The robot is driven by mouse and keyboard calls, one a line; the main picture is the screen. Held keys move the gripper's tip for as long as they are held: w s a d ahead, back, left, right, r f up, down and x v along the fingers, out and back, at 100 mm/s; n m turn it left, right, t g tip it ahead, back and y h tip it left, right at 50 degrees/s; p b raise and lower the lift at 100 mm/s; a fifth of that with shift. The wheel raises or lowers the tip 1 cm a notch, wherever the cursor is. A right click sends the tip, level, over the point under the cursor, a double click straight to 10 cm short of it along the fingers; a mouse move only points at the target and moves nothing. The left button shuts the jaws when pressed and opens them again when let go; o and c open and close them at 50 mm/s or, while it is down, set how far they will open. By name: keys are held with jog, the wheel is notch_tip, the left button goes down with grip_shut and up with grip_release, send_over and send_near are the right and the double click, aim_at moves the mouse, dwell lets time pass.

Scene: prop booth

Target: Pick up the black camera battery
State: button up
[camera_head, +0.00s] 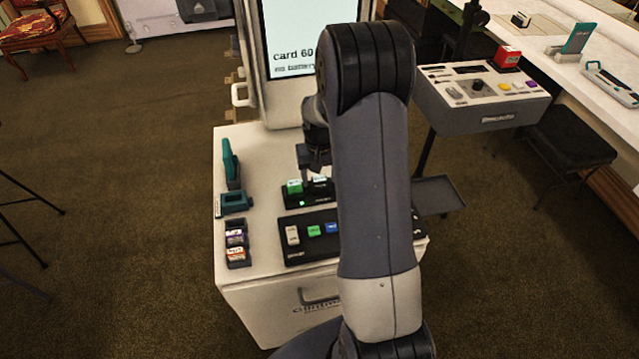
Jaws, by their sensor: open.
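A small black charger (308,201) with a lit green lamp sits on the white cabinet top. A green block (294,187) stands in its left side. A dark block (320,183) with a pale mark stands at its right side, partly behind my arm; it looks like the black camera battery, but it is too small to be sure. My gripper (316,172) is open just above and behind the charger, pointing down. My arm hides the right part of the cabinet top, and I cannot tell whether the fingers touch the dark block.
A black panel (303,251) with white, green and blue pieces lies in front of the charger. A dark holder with small cards (237,253) and teal items (233,203) stand at the left. A screen (292,42) rises behind. A grey console (483,112) stands at the right.

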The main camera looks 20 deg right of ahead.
jog(key=shift+c, duration=0.4)
jog(key=c, duration=1)
